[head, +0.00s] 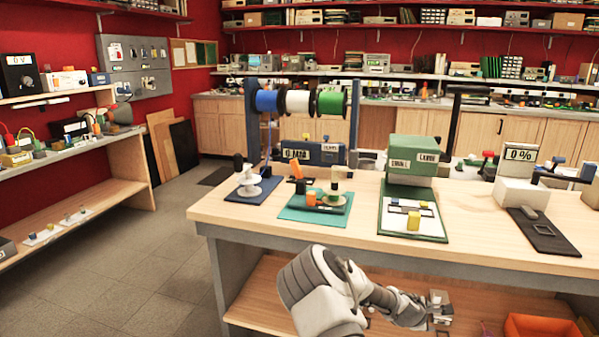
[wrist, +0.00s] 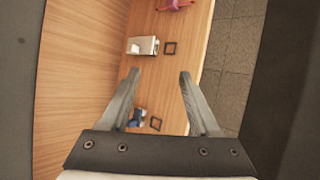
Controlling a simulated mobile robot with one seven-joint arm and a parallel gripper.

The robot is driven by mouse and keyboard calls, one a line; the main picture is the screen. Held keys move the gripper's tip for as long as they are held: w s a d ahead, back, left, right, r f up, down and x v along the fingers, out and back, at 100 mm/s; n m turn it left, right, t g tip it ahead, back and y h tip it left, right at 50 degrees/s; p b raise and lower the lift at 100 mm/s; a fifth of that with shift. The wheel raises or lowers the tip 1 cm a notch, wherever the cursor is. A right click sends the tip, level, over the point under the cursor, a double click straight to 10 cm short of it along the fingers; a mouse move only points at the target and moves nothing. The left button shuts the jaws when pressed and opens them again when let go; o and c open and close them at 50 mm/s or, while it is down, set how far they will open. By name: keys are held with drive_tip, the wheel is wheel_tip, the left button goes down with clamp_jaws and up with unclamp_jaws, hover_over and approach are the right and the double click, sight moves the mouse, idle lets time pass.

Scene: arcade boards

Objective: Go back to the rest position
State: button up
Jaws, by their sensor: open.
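My gripper (wrist: 159,76) is open in the wrist view, with its two grey fingers apart and nothing between them. In the head view my arm reaches low across the front of the wooden workbench (head: 375,217), below the level of its top. The wrist view looks down on the bench's wooden lower shelf (wrist: 85,80) and the tiled floor beside it. A white and grey block (wrist: 142,46) and a blue object (wrist: 138,117) lie on the shelf, each beside a dark square outline. The fingertips appear apart from both.
An orange bin (head: 540,326) sits on the lower shelf at right. The floor (head: 110,250) at left is clear.

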drive_tip(key=s+a+r+m+y, duration=0.2)
drive_tip(key=s+a+r+m, duration=0.3)
drive_tip(key=r, duration=0.3)
drive_tip(key=s+a+r+m+g+y, duration=0.1)
drive_tip(key=s+a+r+m+y, duration=0.15)
drive_tip(key=s+a+r, duration=0.45)
drive_tip(key=s+a+r+m+y, duration=0.25)
drive_tip(key=s+r+m, duration=0.2)
drive_tip(key=r, duration=0.45)
drive_tip(key=s+a+r+m+t, duration=0.1)
drive_tip(key=s+a+r, duration=0.35)
drive_tip(key=s, duration=0.55)
drive_tip(key=s+a+r+m, duration=0.1)
drive_tip(key=s+a+r, duration=0.35)
drive_tip(key=s, duration=0.55)
wheel_tip(320, 180, up, 18)
drive_tip(key=p, duration=1.8)
drive_tip(key=shift+w+d+y, duration=0.35)
drive_tip(key=shift+d+y, duration=0.05)
drive_tip(key=shift+d, duration=0.05)
